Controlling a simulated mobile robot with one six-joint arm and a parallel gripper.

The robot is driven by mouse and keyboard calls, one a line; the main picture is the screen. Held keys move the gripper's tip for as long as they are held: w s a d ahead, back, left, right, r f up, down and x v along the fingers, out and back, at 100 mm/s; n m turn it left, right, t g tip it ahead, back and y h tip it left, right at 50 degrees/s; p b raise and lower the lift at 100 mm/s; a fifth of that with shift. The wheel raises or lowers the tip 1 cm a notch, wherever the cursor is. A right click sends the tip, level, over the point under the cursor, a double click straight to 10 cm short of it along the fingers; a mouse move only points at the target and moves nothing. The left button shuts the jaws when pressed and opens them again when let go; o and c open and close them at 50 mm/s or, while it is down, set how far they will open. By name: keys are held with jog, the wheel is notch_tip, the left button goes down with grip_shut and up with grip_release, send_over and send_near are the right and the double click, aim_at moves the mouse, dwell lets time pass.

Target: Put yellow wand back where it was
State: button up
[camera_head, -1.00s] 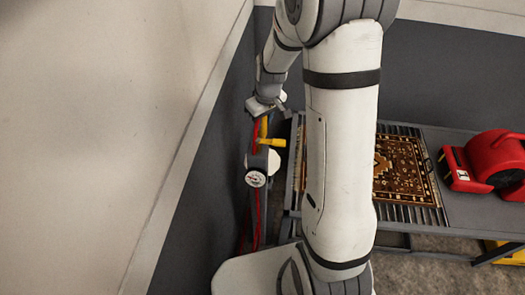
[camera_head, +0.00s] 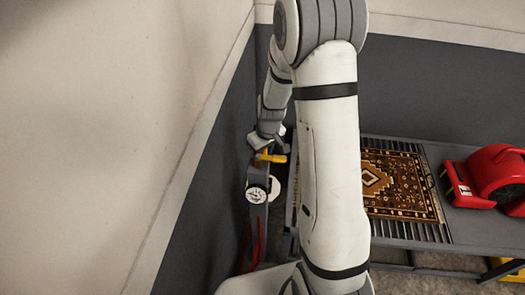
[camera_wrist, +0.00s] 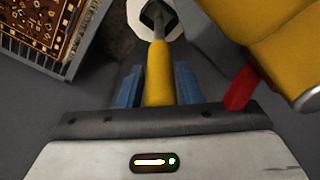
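The yellow wand (camera_wrist: 159,75) is between the two blue fingers of my gripper (camera_wrist: 159,85) in the wrist view. The fingers lie close along both its sides and look shut on it. Its grey shaft runs away from me to a dark piece in front of a white, many-sided shape (camera_wrist: 135,15). In the head view my gripper (camera_head: 266,147) is beside the dark wall, just above a yellow bar (camera_head: 272,158) and a dial gauge (camera_head: 256,195). My wrist hides most of the wand there, and I cannot tell whether the bar is part of it.
A large yellow cylinder (camera_wrist: 280,50) and a red piece (camera_wrist: 240,88) are close to my gripper on the right. A red hose (camera_head: 258,240) hangs below the gauge. A patterned rug (camera_head: 405,185) lies on a grey rack, with a red blower (camera_head: 497,178) to its right.

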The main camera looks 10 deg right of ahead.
jog(key=o, duration=0.3)
jog(key=shift+o, duration=0.2)
jog(key=shift+r, duration=0.65)
notch_tip(320, 180, up, 11)
jog(key=s, duration=0.2)
jog(key=s+r+m, duration=0.2)
jog(key=s+r, duration=0.3)
jog(key=s, duration=0.5)
jog(key=s+r+m, duration=0.2)
jog(key=s+r, duration=0.3)
jog(key=s, duration=0.5)
jog(key=shift+s+a+r+t+h+p, duration=0.2)
jog(key=shift+a+t+h+p, duration=0.1)
jog(key=shift+t+p, duration=0.1)
